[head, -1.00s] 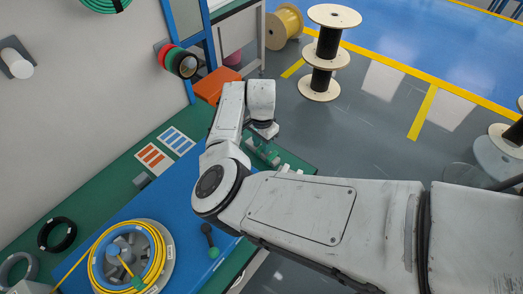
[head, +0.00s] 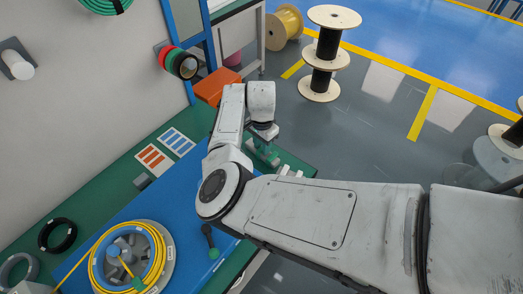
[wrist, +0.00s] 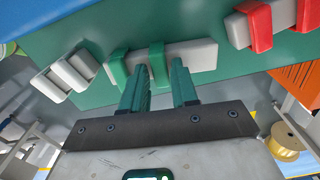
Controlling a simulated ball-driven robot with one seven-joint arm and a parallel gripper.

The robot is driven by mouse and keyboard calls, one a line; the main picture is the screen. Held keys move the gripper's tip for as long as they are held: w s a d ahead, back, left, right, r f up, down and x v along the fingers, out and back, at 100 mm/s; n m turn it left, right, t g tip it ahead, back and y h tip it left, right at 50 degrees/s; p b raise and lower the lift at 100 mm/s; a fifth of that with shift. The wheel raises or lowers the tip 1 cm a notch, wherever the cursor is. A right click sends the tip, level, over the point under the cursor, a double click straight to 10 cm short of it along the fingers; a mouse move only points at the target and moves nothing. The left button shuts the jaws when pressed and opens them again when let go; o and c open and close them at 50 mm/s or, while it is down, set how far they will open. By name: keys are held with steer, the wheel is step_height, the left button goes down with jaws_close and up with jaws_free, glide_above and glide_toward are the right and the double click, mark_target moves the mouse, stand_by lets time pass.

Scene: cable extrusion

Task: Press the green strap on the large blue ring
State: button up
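My gripper (wrist: 159,78) is open in the wrist view, with two green fingers apart. Their tips are close to a white bar (wrist: 205,56) carrying two green straps (wrist: 157,63). One strap shows between the fingertips, the other just left of them; I cannot tell whether anything touches. My gripper is far from that ring.
In the wrist view, a bar with white straps (wrist: 72,74) is on the left and one with red straps (wrist: 258,25) on the right. An orange bin (head: 217,86) stands behind my arm. A green-tipped tool (head: 210,240) lies beside the ring.

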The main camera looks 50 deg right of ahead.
steer(key=c, duration=0.5)
steer(key=shift+o, duration=0.2)
step_height(320, 180, up, 8)
steer(key=p, duration=0.7)
